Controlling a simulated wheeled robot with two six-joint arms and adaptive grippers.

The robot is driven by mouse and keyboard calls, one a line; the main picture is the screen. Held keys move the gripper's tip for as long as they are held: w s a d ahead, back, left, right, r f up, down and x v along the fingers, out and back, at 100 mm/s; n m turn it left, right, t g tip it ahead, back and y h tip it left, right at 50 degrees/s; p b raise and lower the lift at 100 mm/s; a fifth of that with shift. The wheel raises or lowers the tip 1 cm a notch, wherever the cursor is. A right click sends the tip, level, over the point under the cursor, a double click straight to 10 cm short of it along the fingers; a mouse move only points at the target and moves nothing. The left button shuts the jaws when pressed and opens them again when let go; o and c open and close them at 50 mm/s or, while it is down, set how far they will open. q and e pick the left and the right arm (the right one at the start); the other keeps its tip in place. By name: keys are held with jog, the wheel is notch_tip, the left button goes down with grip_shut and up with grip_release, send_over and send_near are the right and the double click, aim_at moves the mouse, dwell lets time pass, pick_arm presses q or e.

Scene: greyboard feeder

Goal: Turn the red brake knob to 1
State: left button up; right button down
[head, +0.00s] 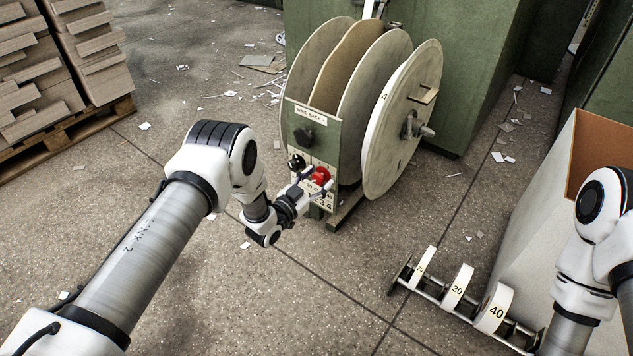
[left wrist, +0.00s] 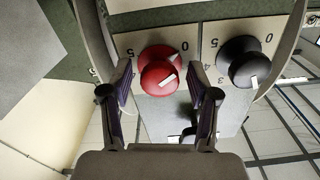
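The red brake knob (head: 321,175) is on the lower front panel of the green reel stand. My left gripper (head: 314,184) is at the panel. In the left wrist view its fingers (left wrist: 162,72) are open, one on each side of the knob, with gaps visible. My right gripper is out of view; only part of its arm shows at the right.
A black knob (left wrist: 242,62) sits beside the red one, and another dark knob (head: 304,138) is higher on the panel. Large reel discs (head: 403,120) stand behind. A rack with numbered rolls (head: 457,287) is at lower right. Stacked boards (head: 35,70) are at upper left.

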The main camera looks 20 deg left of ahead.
pick_arm(q)
grip_shut()
jog(key=m+p, duration=0.3)
jog(key=m, duration=0.1)
jog(key=shift+r+m, duration=0.15)
jog(key=shift+m, duration=0.15)
jog(key=m+p, duration=0.1)
jog(key=m, duration=0.2)
jog(key=shift+p, duration=0.3)
jog(key=shift+m+p, duration=0.35)
jog(key=shift+m, duration=0.65)
